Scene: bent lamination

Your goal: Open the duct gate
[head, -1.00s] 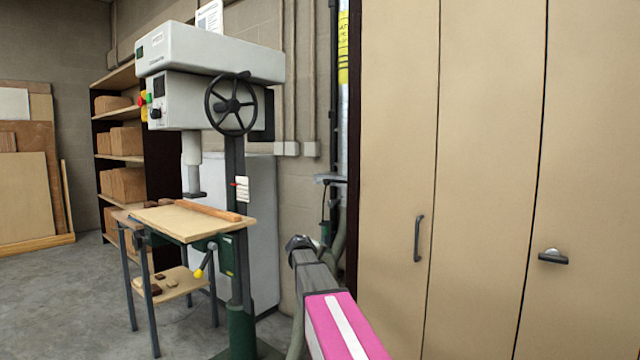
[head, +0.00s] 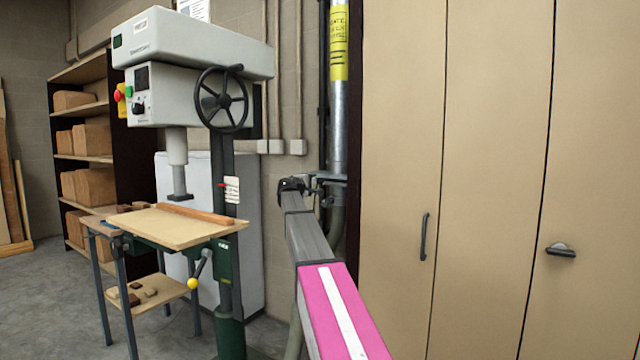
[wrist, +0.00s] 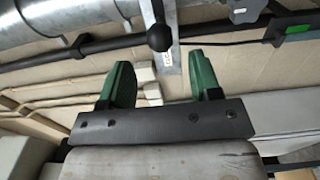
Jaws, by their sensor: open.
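The duct gate (head: 331,177) sits on the vertical metal duct between the wall and the tan cabinet in the head view. In the wrist view the metal duct (wrist: 70,22) crosses the top left. A black ball knob (wrist: 159,38) on a short stem shows beside a grey metal strip (wrist: 172,62), roughly in line with the gap between my fingers. My gripper (wrist: 163,78) is open, with green fingers apart and nothing between them. The knob appears just beyond the fingertips; the exact distance is unclear. In the head view my gripper (head: 292,184) is beside the gate and partly overlaps it.
A drill press (head: 190,70) with a handwheel stands to the left, with a wooden table (head: 170,228) below. The tan cabinet (head: 490,150) with handles fills the right side. A shelf (head: 90,110) with boxes is at the back left.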

